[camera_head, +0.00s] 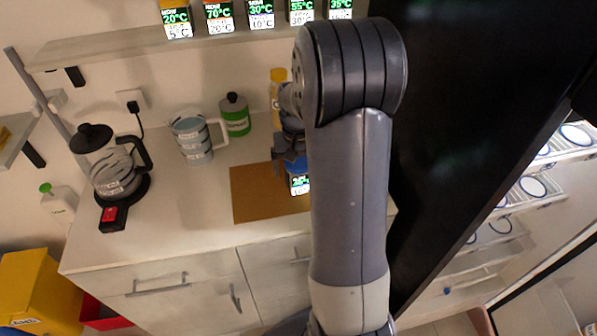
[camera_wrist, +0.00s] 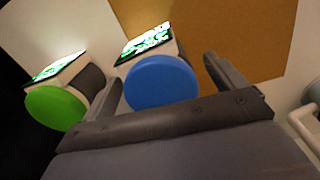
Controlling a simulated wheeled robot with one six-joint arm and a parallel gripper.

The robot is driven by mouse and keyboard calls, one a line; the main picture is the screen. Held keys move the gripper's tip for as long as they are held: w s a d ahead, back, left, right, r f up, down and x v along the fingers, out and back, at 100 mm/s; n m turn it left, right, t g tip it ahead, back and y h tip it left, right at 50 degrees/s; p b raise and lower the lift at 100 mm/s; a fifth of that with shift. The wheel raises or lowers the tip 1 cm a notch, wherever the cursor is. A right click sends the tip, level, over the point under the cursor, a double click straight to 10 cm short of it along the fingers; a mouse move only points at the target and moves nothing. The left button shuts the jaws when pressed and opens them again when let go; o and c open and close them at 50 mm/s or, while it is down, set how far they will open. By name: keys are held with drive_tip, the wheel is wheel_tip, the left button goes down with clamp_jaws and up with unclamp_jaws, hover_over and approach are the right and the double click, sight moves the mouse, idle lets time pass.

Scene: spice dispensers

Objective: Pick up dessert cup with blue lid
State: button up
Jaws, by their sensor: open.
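The dessert cup with the blue lid (camera_wrist: 160,83) is in the middle of the wrist view, with a lit label display on its far side. My gripper (camera_wrist: 165,75) is open, with one finger on each side of the blue lid; I cannot tell whether either finger touches it. In the head view the blue lid (camera_head: 297,166) shows just below my gripper (camera_head: 289,158), and my arm hides much of that area. A similar container with a green lid (camera_wrist: 56,108) stands to the left in the wrist view, outside the left finger.
A brown board (camera_head: 255,196) lies on the counter (camera_head: 180,215). A kettle (camera_head: 112,170), a measuring jug (camera_head: 191,140) and a green container (camera_head: 235,115) stand to the left. A shelf with several lit displays hangs above. A tall black panel (camera_head: 455,120) rises on the right.

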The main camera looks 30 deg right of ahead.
drive_tip(key=c, duration=1.2)
drive_tip(key=shift+r, duration=0.15)
